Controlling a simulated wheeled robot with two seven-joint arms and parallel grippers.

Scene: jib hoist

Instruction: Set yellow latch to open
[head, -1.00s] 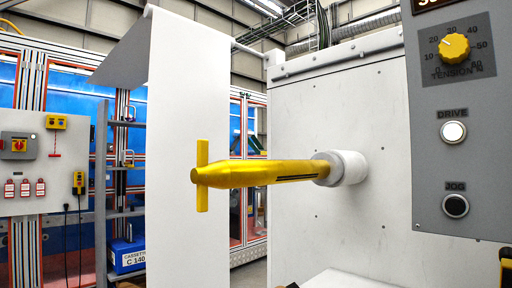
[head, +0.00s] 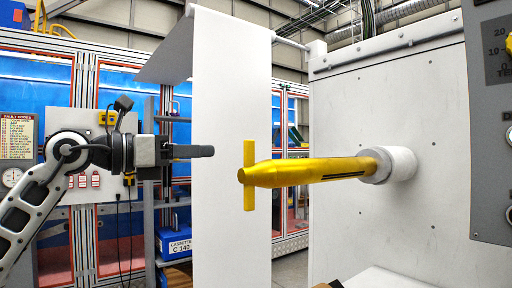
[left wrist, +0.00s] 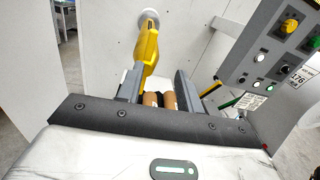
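The yellow latch is a short upright bar (head: 249,175) across the free end of a thick yellow shaft (head: 310,171). The shaft sticks out from a white round hub (head: 395,165) on the pale machine wall. My left gripper (head: 208,151) is left of the bar in the head view, pointing at it with a visible gap. In the left wrist view my left gripper (left wrist: 158,90) has its two dark fingers apart, with nothing gripped. The yellow shaft (left wrist: 147,52) shows beyond the fingers there; the crossbar cannot be made out. My right gripper is not in view.
A white web (head: 220,90) hangs behind the bar. A grey control panel (head: 490,150) stands at the right. Two brown cylinders (left wrist: 160,99) show beyond the gripper in the wrist view. A blue cassette box (head: 174,243) sits on a rack at the lower left.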

